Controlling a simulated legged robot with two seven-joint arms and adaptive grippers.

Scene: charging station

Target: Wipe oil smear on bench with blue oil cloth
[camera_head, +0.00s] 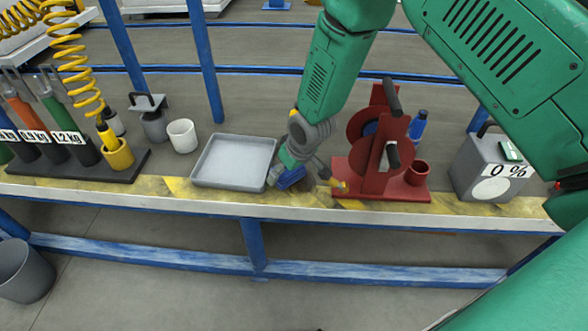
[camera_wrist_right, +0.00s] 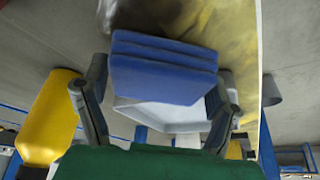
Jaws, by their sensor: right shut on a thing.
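The blue oil cloth (camera_head: 291,178) is a folded blue pad at the bench's front strip, just right of the grey tray. My right gripper (camera_head: 283,171) is shut on it. In the wrist view the cloth (camera_wrist_right: 165,70) sits between both fingers of the right gripper (camera_wrist_right: 160,88). The bench (camera_head: 160,187) has a worn yellow top. A dark smear shows on the yellow surface (camera_wrist_right: 205,32) beyond the cloth, and a dark patch (camera_head: 311,186) shows beside it in the head view. I cannot tell whether the cloth touches the bench. My left gripper is out of view.
A grey tray (camera_head: 234,160) stands close left of the cloth. A red stand (camera_head: 384,187) is close on the right, and a grey box (camera_head: 481,172) marked 0 % is farther right. A white cup (camera_head: 182,136) and a tool rack (camera_head: 75,170) are at the left.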

